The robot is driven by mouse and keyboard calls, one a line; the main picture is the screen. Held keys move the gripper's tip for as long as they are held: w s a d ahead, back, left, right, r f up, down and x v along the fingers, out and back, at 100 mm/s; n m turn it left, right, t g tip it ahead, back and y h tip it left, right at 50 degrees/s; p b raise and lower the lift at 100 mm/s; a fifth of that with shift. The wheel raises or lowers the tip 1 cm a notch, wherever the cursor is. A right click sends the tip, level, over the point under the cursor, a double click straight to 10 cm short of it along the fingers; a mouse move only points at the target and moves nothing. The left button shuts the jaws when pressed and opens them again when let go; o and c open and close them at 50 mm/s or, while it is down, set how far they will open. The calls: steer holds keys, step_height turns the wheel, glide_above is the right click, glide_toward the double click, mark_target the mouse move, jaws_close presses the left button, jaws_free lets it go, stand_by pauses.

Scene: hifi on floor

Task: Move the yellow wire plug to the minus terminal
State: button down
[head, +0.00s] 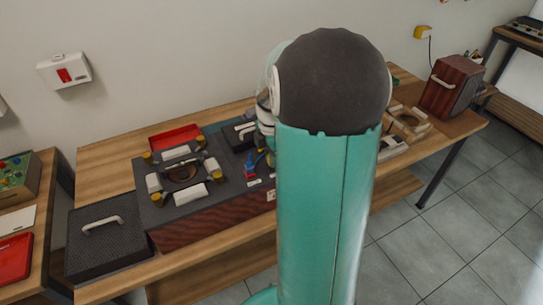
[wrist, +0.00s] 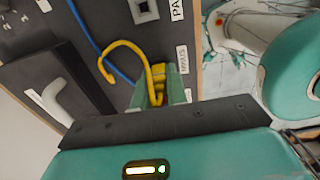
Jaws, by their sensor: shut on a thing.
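The yellow wire plug (wrist: 158,74) is between the green fingers of my gripper (wrist: 157,88) in the wrist view, and the gripper is shut on it. Its yellow wire (wrist: 125,44) loops up and left from the plug. A white label that seems to read MINUS (wrist: 183,60) is just right of the plug. The minus terminal itself is hidden by the plug and fingers, so I cannot tell whether the plug is in it.
A blue wire (wrist: 90,32) runs beside the yellow one. A square socket (wrist: 145,11) with a partly cut label lies farther up the dark panel. A black block with a pale handle (wrist: 62,102) is at left. The dark device (head: 230,196) stands on a wooden bench (head: 105,178).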

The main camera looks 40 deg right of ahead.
steer(key=shift+f, duration=0.1)
stand_by(0.8)
steer(key=c, duration=1.3)
jaws_free()
steer(key=shift+r, duration=9.45)
